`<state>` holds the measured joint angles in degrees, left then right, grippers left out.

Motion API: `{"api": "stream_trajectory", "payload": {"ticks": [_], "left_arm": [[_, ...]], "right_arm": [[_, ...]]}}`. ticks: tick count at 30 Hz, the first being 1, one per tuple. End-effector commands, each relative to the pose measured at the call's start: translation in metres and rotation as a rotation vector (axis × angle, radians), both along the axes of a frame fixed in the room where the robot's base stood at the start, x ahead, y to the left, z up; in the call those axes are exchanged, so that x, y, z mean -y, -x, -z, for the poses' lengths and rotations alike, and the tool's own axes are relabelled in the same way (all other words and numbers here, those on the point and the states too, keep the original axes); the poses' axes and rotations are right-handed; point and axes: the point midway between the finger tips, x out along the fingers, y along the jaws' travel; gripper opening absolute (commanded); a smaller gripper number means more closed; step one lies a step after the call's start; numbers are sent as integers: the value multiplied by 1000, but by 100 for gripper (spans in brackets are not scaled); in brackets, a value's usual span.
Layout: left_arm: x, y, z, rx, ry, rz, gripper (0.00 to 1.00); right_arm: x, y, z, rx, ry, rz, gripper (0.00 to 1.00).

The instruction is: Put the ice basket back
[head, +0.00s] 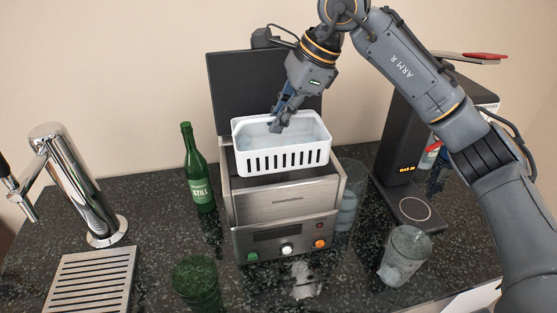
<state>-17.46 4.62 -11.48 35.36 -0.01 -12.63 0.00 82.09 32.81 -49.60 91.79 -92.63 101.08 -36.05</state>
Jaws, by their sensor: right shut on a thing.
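The ice basket (290,160) is a white plastic basket with slots along its front side. It is over the top opening of the ice maker (283,207), a steel box with its dark lid (235,90) raised behind. My right gripper (278,126) reaches down from above and is shut on the basket, with its fingertips inside the rim. The basket looks roughly level. I cannot tell whether its underside touches the machine. My left gripper is not in view.
A green bottle (198,170) stands left of the ice maker, with a green glass (197,282) in front. A clear glass (407,254) stands at the right, by a dark machine (402,165). A chrome tap (75,185) and drip tray (92,283) are at left.

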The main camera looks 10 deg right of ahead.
Motion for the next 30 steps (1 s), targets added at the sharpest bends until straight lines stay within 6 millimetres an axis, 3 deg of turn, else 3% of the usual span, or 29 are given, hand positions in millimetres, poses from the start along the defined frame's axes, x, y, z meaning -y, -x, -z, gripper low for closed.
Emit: {"api": "stream_trajectory", "payload": {"ticks": [6, 18, 30], "left_arm": [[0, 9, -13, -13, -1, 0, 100], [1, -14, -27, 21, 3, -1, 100], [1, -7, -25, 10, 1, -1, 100]], "right_arm": [[0, 1, 49, -4, -1, -1, 0], [0, 0, 96, -4, 0, 1, 0], [0, -1, 107, 1, -1, -1, 0]]}}
